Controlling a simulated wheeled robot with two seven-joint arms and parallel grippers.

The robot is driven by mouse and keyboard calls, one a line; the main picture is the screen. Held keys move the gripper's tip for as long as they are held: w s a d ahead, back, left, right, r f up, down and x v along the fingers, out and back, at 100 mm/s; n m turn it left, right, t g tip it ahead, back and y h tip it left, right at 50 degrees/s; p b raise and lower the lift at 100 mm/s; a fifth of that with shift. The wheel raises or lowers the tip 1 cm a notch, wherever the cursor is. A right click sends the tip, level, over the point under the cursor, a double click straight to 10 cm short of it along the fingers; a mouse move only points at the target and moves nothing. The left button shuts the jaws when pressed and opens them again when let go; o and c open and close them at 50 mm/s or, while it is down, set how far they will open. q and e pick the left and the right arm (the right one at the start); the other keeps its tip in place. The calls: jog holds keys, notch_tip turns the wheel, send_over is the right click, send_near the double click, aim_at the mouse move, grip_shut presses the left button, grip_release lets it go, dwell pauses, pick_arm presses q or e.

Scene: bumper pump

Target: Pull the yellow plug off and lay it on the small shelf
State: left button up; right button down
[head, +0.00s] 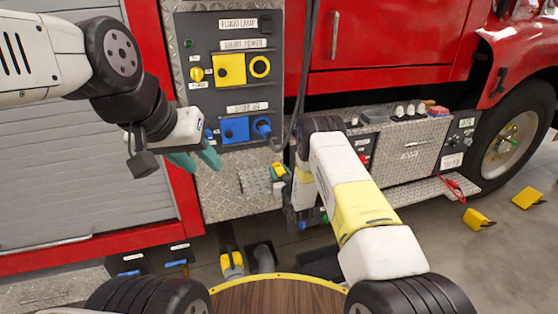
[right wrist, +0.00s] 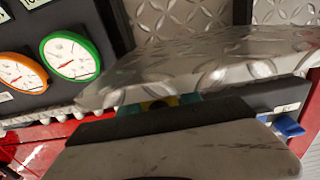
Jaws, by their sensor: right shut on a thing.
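My right gripper (head: 278,173) is shut at the right edge of the small diamond-plate shelf (head: 254,181). A small yellow patch shows between its teal fingers, likely the yellow plug; most of it is hidden. In the right wrist view the shelf (right wrist: 215,62) crosses the view just beyond the fingers, and a sliver of yellow plug (right wrist: 172,101) shows between the teal tips. I cannot tell whether plug and shelf touch. The yellow ring socket (head: 259,67) on the panel has no plug in it. My left gripper (head: 196,160) is open and empty, left of the panel.
A yellow flap (head: 230,69), a blue flap (head: 235,129) and a blue plug (head: 263,128) are on the panel. Dark cables hang right of it. Two gauges (right wrist: 70,56) show in the right wrist view. A round wooden table (head: 278,298) is in front.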

jog(key=shift+f, duration=0.25)
jog(key=c, duration=0.7)
grip_release()
jog(key=shift+c, duration=0.2)
